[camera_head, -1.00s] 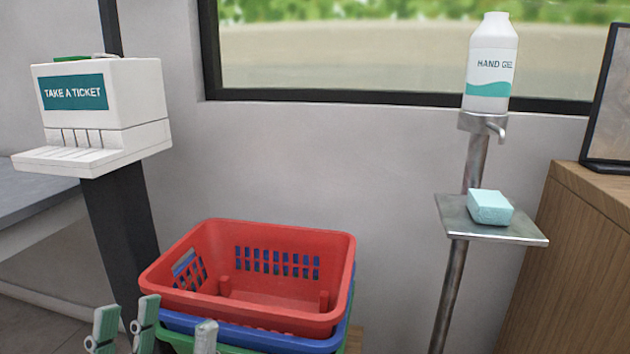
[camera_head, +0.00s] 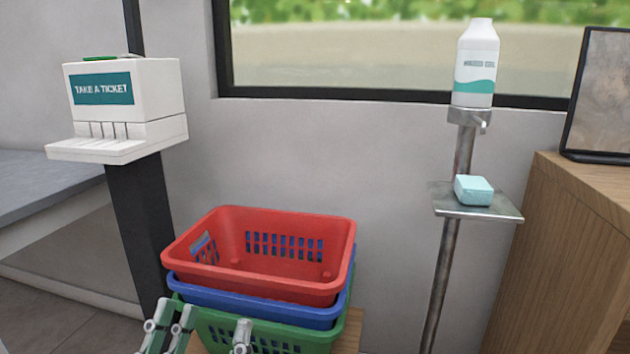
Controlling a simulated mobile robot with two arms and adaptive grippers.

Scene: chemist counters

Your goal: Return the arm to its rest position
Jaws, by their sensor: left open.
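My left gripper (camera_head: 208,318) shows at the bottom edge, left of centre. It is open, with two pale green and white finger parts on its left side and one on its right. I see nothing between the fingers. They appear in front of the lower left part of a stack of shopping baskets; whether they touch it I cannot tell. Most of my left arm is below the picture. My right gripper is not in view.
The stack has a red basket (camera_head: 258,287) above a blue one (camera_head: 255,308) and a green one (camera_head: 290,338). A ticket dispenser (camera_head: 125,105) stands left. A gel stand (camera_head: 440,265) with a bottle (camera_head: 475,65) and a teal block (camera_head: 473,190) stands right, beside a wooden counter (camera_head: 560,260).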

